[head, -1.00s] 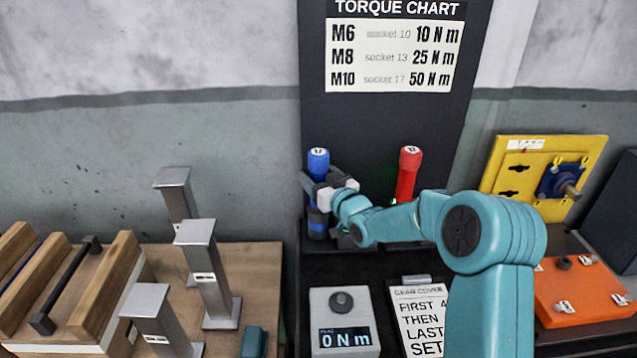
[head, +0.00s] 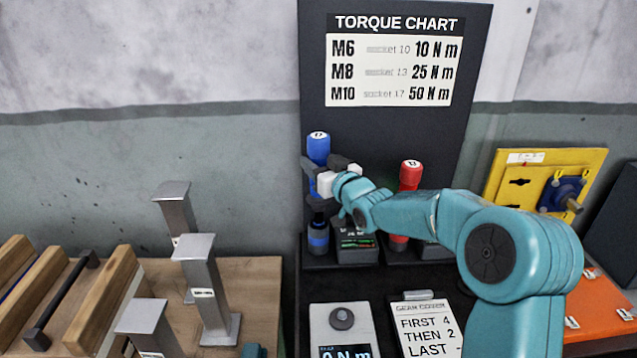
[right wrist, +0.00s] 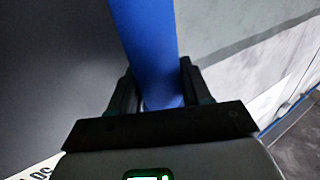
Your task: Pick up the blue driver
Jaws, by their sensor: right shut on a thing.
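The blue driver (head: 318,149) stands roughly upright in front of the left side of the dark chart panel. My right gripper (head: 312,180) is shut around its body, below the blue handle top. In the right wrist view the blue handle (right wrist: 147,45) runs up from between the two dark fingers (right wrist: 155,95). Below the gripper, a dark shaft points down toward a blue-banded holder (head: 318,236). I cannot tell whether the driver's lower tip is clear of the holder.
A red driver (head: 410,174) stands to the right, behind my right arm. A small dark box with a green display (head: 356,243) is beside the blue holder. A torque readout (head: 340,318) and a gear cover card (head: 424,325) lie in front. Grey metal posts (head: 204,280) stand left.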

